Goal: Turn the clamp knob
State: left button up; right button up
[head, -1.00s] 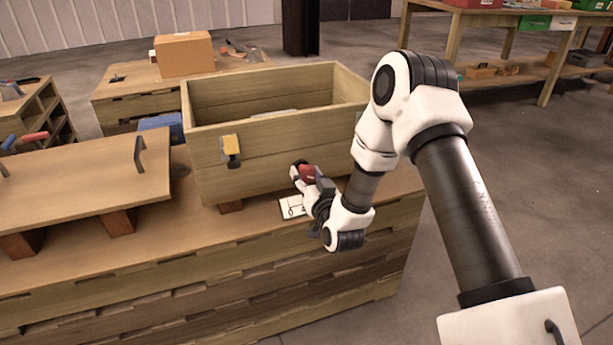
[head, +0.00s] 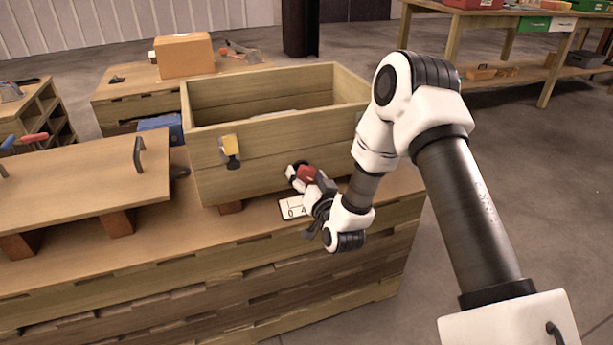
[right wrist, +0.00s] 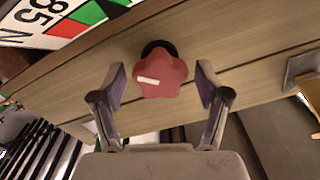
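The clamp knob (right wrist: 161,79) is red and star-shaped with a pale bar mark, on a dark collar at the front of the wooden crate. It is also visible in the head view (head: 306,174), low on the crate's front. My right gripper (right wrist: 162,80) is around the knob, one finger on each side. Gaps show between both fingers and the knob, so it is open and not gripping. In the head view, my right gripper (head: 318,188) is at the knob, its fingers partly hidden. My left gripper is not in view.
A white card (head: 292,208) with markings lies below the knob on the bench. A wooden panel with handles (head: 90,185) rests at the left. A cardboard box (head: 183,55) stands behind.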

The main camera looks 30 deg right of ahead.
jog(key=v, duration=1.2)
jog(key=shift+f, duration=0.15)
dwell(0.7)
jog(key=s+a+f+n+g+y, duration=0.2)
jog(key=s+a+f+g, duration=0.1)
jog(key=f, duration=0.4)
jog(key=s+a+f+n+g+y, duration=0.1)
jog(key=s+a+f+n+g, duration=0.2)
jog(key=f, duration=0.4)
jog(key=s+a+f+n+g+y, duration=0.1)
jog(key=s+a+f+g+y, duration=0.2)
jog(key=f, duration=0.4)
jog(key=s+a+f+g+h, duration=0.1)
jog(key=s+f+g, duration=0.3)
jog(key=s, duration=0.3)
jog(key=s+a+f+g+h, duration=0.1)
jog(key=s+f+g, duration=0.3)
jog(key=s, duration=0.4)
notch_tip(320, 180, up, 29)
jog(key=p, duration=2.8)
jog(key=shift+s+n, duration=0.4)
jog(key=shift+s, duration=0.1)
